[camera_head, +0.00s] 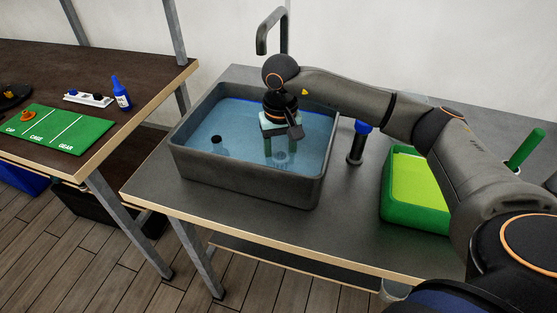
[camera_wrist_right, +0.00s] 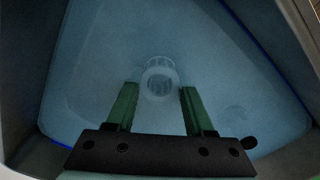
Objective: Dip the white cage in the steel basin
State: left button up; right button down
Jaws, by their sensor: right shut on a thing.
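The steel basin (camera_head: 245,178) is a grey rectangular tub on the bench, holding clear blue water. My right gripper (camera_head: 280,146) reaches down into it, its green fingers at or under the water. The white cage shows in the right wrist view (camera_wrist_right: 161,76) as a small pale round openwork piece between the ends of the green fingers (camera_wrist_right: 159,96). The gripper is shut on it. In the head view the cage is mostly hidden below the gripper and blurred by water. My left gripper is not in view.
A dark drain-like spot (camera_head: 217,143) shows in the basin. A dark blue-topped cylinder (camera_head: 357,143) and a green tub (camera_head: 412,215) stand to the right. A faucet (camera_head: 273,30) rises behind. The left table holds a green labelled mat (camera_head: 60,133) and a blue bottle (camera_head: 121,94).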

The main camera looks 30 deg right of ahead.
jog(key=shift+w+a, duration=0.1)
jog(key=shift+w, duration=0.05)
dwell(0.3)
jog(key=shift+s+d, duration=0.35)
jog(key=shift+s, duration=0.05)
jog(key=shift+w+a, duration=0.15)
jog(key=shift+a, duration=0.05)
jog(key=shift+w+a+b, duration=0.15)
jog(key=shift+w+b, duration=0.1)
jog(key=shift+b, duration=0.05)
jog(key=shift+s, duration=0.15)
jog(key=shift+s+d, duration=0.25)
jog(key=shift+d, duration=0.1)
